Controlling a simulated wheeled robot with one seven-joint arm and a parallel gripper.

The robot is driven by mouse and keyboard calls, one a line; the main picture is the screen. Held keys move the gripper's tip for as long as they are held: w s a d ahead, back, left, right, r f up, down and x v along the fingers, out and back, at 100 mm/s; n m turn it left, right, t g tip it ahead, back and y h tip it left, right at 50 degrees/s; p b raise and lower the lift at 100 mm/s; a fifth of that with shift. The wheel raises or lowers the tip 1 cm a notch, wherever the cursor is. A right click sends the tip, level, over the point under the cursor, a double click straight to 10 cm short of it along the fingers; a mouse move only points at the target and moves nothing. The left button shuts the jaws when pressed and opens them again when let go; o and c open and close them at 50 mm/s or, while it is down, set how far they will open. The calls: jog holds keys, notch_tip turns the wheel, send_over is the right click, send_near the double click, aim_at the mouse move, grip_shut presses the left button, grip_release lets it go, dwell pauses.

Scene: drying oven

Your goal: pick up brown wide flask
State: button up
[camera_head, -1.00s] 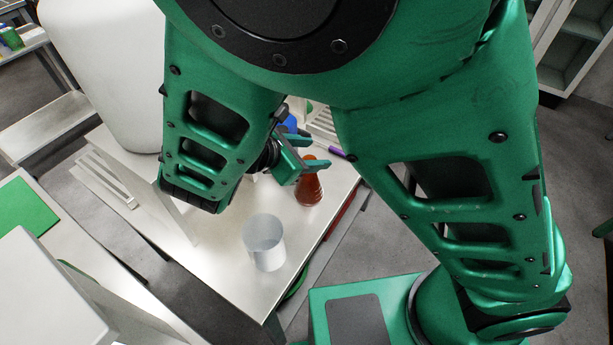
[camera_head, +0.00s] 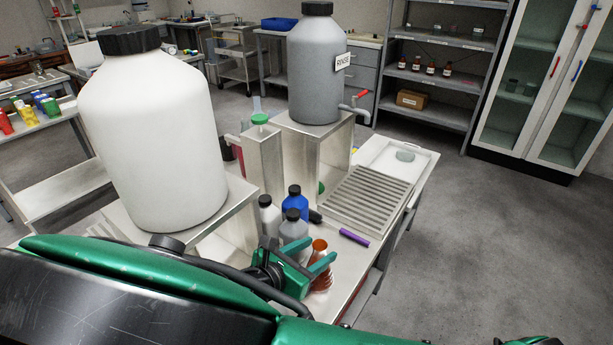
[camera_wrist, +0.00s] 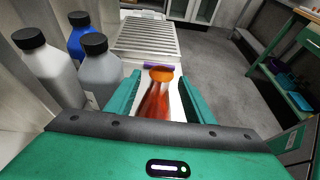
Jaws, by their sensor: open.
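The brown flask (camera_head: 321,267) is orange-brown glass with a narrow neck and wider body, standing upright on the white table near its right edge. My gripper (camera_head: 325,263) is open beside it, with its green fingers reaching toward the flask. In the wrist view the flask (camera_wrist: 158,92) stands between the two open fingers of my gripper (camera_wrist: 160,95), with visible gaps at its neck on both sides. Its lower part is partly hidden by the gripper body. I cannot tell whether either finger touches it.
Grey bottles (camera_wrist: 98,68) and a blue bottle (camera_head: 295,203) stand close left of the flask. A purple object (camera_head: 354,237) lies behind it, before a slatted rack (camera_head: 366,205). A large white jug (camera_head: 155,140) stands on the left. Open floor lies right of the table.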

aim_at(323, 247)
jog(key=shift+x, duration=2.75)
jog(key=shift+c, duration=0.6)
grip_shut()
